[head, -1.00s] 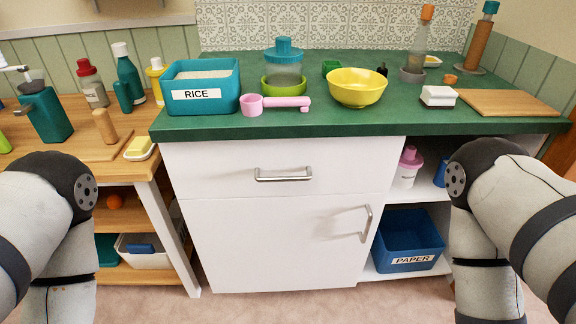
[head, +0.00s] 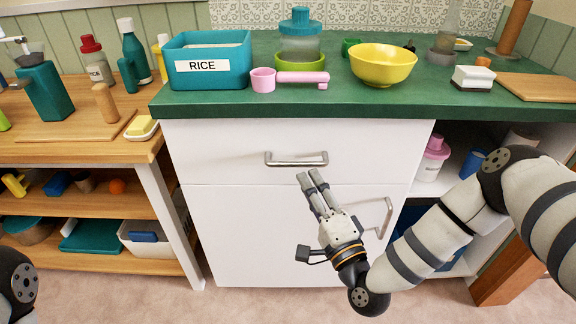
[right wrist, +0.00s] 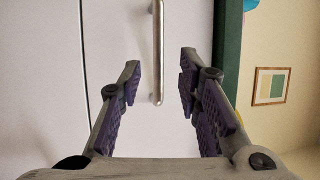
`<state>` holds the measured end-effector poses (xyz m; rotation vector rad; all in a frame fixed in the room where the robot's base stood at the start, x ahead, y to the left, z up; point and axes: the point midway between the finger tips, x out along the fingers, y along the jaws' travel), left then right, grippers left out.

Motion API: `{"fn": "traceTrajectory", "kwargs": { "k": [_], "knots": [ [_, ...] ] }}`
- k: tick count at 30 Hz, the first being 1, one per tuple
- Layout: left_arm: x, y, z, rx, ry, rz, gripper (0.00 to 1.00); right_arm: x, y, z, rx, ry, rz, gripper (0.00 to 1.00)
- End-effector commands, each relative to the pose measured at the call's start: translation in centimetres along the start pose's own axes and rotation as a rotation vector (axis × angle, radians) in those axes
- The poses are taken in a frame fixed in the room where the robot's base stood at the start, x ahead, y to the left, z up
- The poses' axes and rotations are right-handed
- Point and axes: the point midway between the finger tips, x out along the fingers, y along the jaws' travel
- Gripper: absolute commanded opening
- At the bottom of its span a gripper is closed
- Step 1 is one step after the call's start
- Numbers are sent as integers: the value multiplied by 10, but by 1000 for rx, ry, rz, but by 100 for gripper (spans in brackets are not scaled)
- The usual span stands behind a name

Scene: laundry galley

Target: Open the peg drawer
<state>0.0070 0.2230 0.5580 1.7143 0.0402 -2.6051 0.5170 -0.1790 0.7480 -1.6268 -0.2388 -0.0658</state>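The white drawer front (head: 220,150) under the green counter is closed. Its silver bar handle (head: 297,161) lies level across it. My right gripper (head: 311,176) points up at the drawer from just below the handle. In the right wrist view, my right gripper (right wrist: 160,65) is open and empty, with its two purple-padded fingers apart. The handle (right wrist: 157,50) shows upright there, ahead of the gap between the fingertips. No contact is visible. The inside of the drawer is hidden. My left gripper is out of view; only part of my left arm shows at lower left.
Below the drawer is a closed white door (head: 250,235) with its own handle (head: 386,215), partly behind my right gripper. The green counter (head: 300,105) overhangs the drawer and carries a rice bin (head: 206,60), pink scoop (head: 300,78) and yellow bowl (head: 383,65). A wooden shelf unit (head: 80,205) stands left.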

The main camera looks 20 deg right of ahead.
Motion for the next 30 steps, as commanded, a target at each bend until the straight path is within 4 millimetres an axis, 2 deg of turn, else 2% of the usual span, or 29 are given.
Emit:
{"fn": "traceTrajectory", "kwargs": {
  "k": [3,6,10,19,20,24,30],
  "knots": [
    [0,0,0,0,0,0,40,31,0,1,-2,0,-2,32],
    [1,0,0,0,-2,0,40,51,0,1,-1,-1,1,32],
    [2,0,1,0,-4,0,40,67,2,1,-2,-3,5,32],
    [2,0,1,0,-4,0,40,73,2,2,-1,-3,6,32],
    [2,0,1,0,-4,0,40,73,2,2,-1,-3,6,29],
    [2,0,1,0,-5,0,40,73,2,2,-2,-3,6,0],
    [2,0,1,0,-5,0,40,73,2,2,-2,-4,7,0]
  ]
}}
